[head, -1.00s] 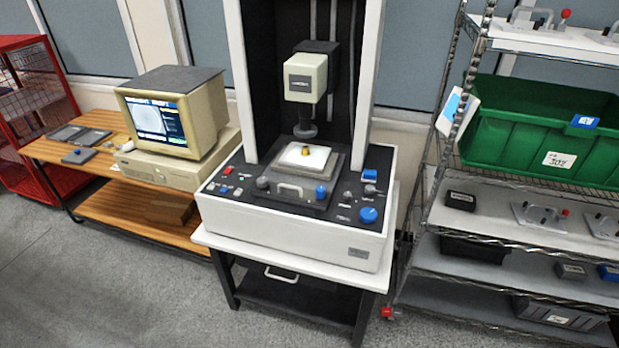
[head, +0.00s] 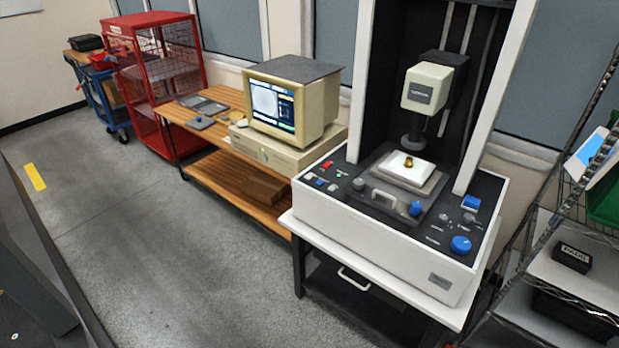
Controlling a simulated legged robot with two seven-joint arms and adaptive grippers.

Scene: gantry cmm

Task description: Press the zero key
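The measuring machine (head: 390,235) stands on a white-topped stand at the right of centre in the head view. Its dark control panel carries a red key (head: 327,165), several small keys (head: 320,183) at the left, and blue knobs such as the large one (head: 460,244) at the front right. The key labels are too small to read, so I cannot tell which is the zero key. A small gold part (head: 408,161) sits on the white stage plate (head: 401,171) below the probe head (head: 425,90). Neither gripper is in view.
A beige computer with a lit monitor (head: 272,108) stands on a wooden bench (head: 205,140) left of the machine. A red mesh cage (head: 160,60) and a blue cart (head: 100,95) are farther left. A wire shelf (head: 570,225) is at the right. Grey floor (head: 170,240) lies open in front.

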